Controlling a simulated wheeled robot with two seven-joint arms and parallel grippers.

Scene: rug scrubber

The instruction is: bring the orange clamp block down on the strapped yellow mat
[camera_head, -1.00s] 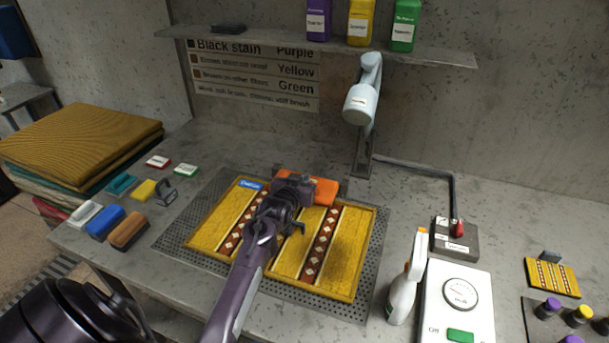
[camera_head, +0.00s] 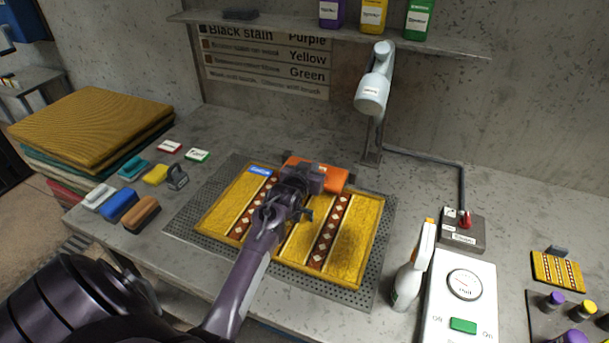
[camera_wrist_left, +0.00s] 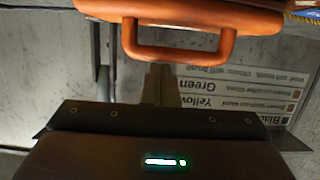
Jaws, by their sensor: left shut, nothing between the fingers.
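The orange clamp block (camera_head: 335,179) is at the back edge of the yellow mat (camera_head: 359,240), partly hidden by my left gripper. Whether it touches the mat is unclear. The mat has two patterned straps and a blue label, and lies on a perforated grey plate (camera_head: 190,222). My left gripper (camera_head: 306,181) is shut and empty, over the mat's back part beside the block. In the left wrist view the block's orange looped handle (camera_wrist_left: 180,54) is close to the shut fingertips (camera_wrist_left: 164,68); contact cannot be told. My right gripper is not in view.
A spray bottle (camera_head: 413,268) and a white dial box (camera_head: 463,305) stand right of the plate. A white lamp-like head (camera_head: 374,90) hangs behind it. Brushes (camera_head: 120,205) and stacked mats (camera_head: 90,125) are at left. A shelf (camera_head: 440,43) runs above.

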